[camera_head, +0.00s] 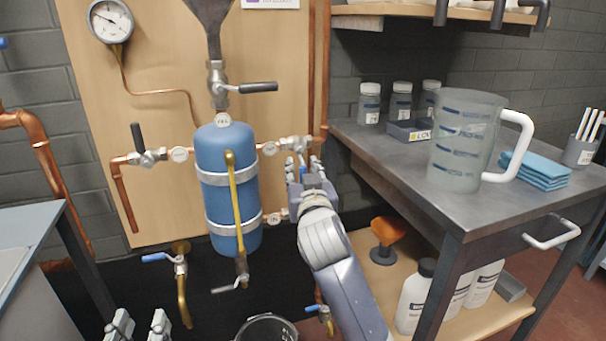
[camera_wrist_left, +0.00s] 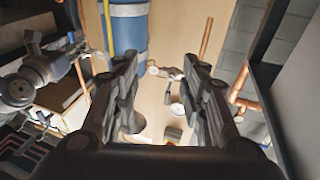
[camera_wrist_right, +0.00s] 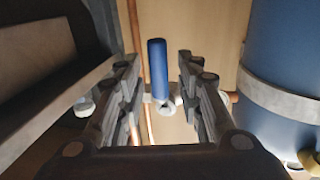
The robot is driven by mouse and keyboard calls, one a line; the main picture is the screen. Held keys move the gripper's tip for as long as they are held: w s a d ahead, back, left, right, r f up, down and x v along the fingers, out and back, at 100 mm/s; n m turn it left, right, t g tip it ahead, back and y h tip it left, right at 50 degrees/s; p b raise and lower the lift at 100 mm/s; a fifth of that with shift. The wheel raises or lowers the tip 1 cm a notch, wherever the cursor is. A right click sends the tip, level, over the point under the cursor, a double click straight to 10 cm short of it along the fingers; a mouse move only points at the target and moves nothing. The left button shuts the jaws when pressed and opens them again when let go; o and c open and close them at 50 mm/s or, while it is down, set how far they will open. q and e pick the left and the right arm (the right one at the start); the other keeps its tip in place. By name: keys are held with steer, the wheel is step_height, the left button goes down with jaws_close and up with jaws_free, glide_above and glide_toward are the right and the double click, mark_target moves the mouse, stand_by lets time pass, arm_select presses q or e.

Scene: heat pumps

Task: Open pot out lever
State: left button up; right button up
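The blue tank (camera_head: 228,185) hangs on the wooden wall panel with several pipes and valves around it. My right gripper (camera_head: 304,170) is at the tank's right side, in front of a valve it mostly hides. In the right wrist view, a blue lever (camera_wrist_right: 157,68) stands between its open fingers, with a gap visible on each side. I cannot tell which label belongs to this lever. My left gripper (camera_head: 140,322) is low at the left, in front of the panel. In the left wrist view its fingers are apart and empty.
A black-handled valve (camera_head: 148,157) is left of the tank, and another (camera_head: 245,88) above it. A blue-handled tap (camera_head: 172,260) is below. The metal table (camera_head: 400,150) at right holds a jug (camera_head: 462,145) and jars. A clear container (camera_head: 267,328) stands below the tank.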

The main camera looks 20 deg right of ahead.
jaws_close()
stand_by(0.3)
